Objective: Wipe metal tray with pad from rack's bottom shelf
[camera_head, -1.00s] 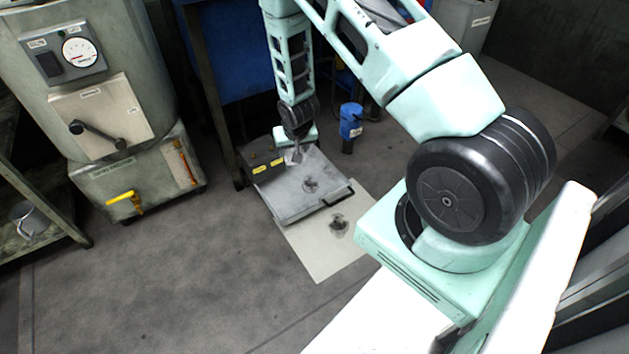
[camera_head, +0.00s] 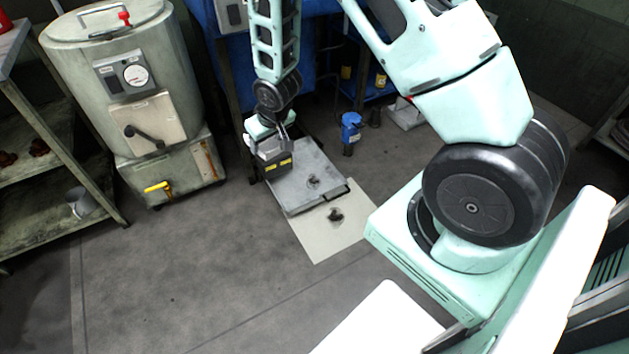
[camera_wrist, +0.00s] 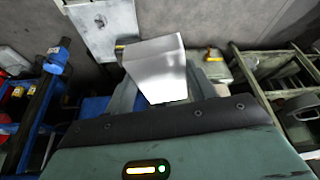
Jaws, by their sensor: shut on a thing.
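The metal tray (camera_head: 330,187), a grey plate with a dark smudge, lies low on the floor. My gripper (camera_head: 272,148) is over its far left end in the head view. In the wrist view my gripper (camera_wrist: 160,98) is shut on a pale, bright-faced block (camera_wrist: 158,66), which seems to be the pad. The tray (camera_wrist: 112,15) shows beyond it at the top. In the head view the held block is hard to make out, and I cannot tell whether it touches the tray. The rack (camera_head: 45,222) stands at left, a grey cup (camera_head: 82,204) on its lower shelf.
A dark box with yellow labels (camera_head: 272,174) shows at the tray's left end, beside my gripper. A pale sheet (camera_head: 322,240) with a dark smudge lies in front. A blue-topped object (camera_head: 351,125) stands behind right. A boiler (camera_head: 125,70) stands left. The front floor is clear.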

